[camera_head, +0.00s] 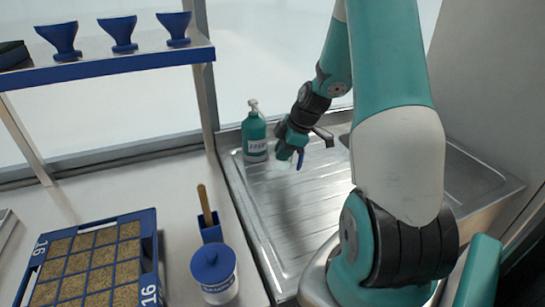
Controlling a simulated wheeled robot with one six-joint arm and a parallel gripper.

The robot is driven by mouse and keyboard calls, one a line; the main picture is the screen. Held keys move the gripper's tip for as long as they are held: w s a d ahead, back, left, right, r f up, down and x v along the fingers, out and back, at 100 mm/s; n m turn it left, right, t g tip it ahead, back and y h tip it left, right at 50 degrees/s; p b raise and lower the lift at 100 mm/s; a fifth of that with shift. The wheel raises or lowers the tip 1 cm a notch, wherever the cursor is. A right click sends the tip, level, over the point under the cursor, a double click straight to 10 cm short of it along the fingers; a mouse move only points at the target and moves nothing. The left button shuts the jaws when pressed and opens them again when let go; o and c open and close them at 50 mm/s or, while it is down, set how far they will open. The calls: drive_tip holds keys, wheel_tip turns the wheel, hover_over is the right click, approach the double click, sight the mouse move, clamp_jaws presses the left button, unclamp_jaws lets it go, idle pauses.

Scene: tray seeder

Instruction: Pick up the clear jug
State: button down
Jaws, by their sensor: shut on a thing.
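I cannot tell whether the jug's base touches the board.
A green pump bottle (255,138) stands just left of my gripper. A blue-lidded tub (214,275) and a blue holder with a wooden stick (208,222) stand on the worktop. A blue seed tray (150,255) lies at lower left. A shelf (110,66) holds blue funnels (120,33).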

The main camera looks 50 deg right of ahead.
drive_tip(key=s+d+r+b, duration=0.1)
drive_tip(key=s+d+r, duration=0.3)
drive_tip(key=s, duration=0.3)
drive_tip(key=shift+s+d+r, duration=0.3)
drive_tip(key=shift+s+r, duration=0.05)
drive_tip(key=shift+s, duration=0.05)
idle(2.9)
